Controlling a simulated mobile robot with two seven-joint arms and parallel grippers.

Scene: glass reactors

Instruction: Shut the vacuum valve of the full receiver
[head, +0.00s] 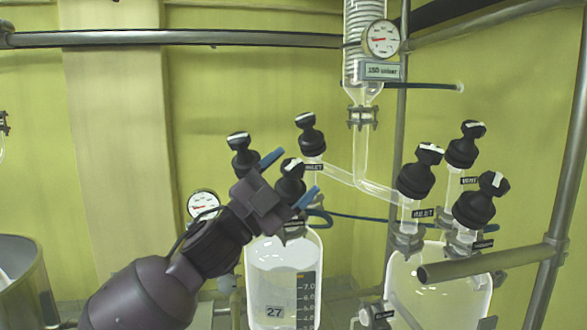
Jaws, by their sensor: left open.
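The full receiver (284,285) is a clear glass vessel at lower centre, marked 27, with pale liquid reaching above the 7.0 mark. Three black valve knobs with white top marks stand over it: one at the back left (240,160), one at the back right (309,138) by an INLET label, and one in front (291,186). No vacuum label is readable on this receiver. My left gripper (290,177) is open, its blue fingertips on either side of the front knob; I cannot tell whether they touch it. It hides that valve's lower part. My right gripper is not in view.
A second glass receiver (405,285) stands at right with three black knobs, labelled INLET and VENT where readable. A grey rail (490,264) crosses before it. A glass column with a gauge (382,39) rises behind. Another gauge (203,204) sits left of the full receiver.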

